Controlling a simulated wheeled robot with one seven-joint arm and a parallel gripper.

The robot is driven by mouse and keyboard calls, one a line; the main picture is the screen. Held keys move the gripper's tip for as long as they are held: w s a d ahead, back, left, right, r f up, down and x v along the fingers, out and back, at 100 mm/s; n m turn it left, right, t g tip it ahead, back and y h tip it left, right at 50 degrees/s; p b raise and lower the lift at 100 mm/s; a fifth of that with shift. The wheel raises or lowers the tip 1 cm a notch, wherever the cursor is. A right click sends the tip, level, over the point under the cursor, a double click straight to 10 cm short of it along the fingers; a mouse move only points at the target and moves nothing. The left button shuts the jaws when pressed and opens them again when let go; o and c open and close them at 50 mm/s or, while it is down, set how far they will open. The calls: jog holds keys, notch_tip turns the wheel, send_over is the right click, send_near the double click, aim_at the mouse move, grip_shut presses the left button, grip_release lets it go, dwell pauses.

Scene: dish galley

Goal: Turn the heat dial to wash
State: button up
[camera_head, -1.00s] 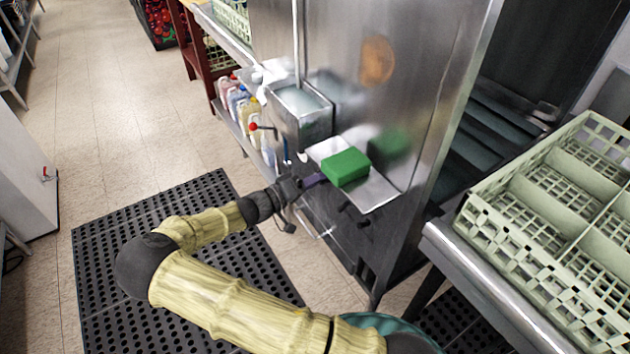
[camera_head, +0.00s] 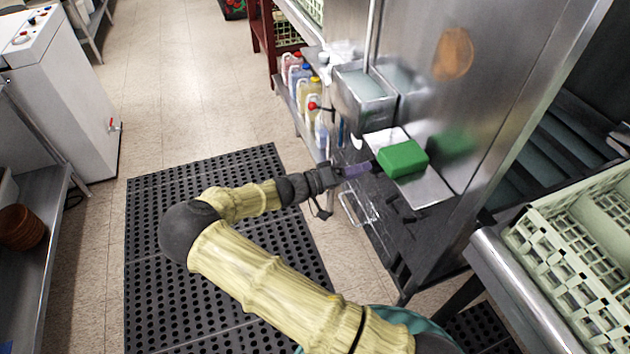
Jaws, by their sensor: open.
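No dial with readable markings shows, so I cannot tell which control is the heat dial. Small dark knobs or handles (camera_head: 393,203) are on the dark lower front of the steel machine (camera_head: 480,95), under a small shelf. A white cabinet (camera_head: 75,95) at the upper left has small red and dark controls (camera_head: 22,38) on top. My gripper (camera_head: 358,171) is at the machine's front, left of the green sponge (camera_head: 402,158) on the shelf. A purple part shows at its tip; whether it touches anything is unclear. The jaws are open, but the gap is hard to see.
A pale green dish rack (camera_head: 585,235) stands on a counter at the right. A black mat (camera_head: 150,265) covers the floor; tiles beyond are clear.

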jog(key=v, duration=1.4)
jog(key=shift+a, duration=0.2)
jog(key=shift+s, duration=0.15)
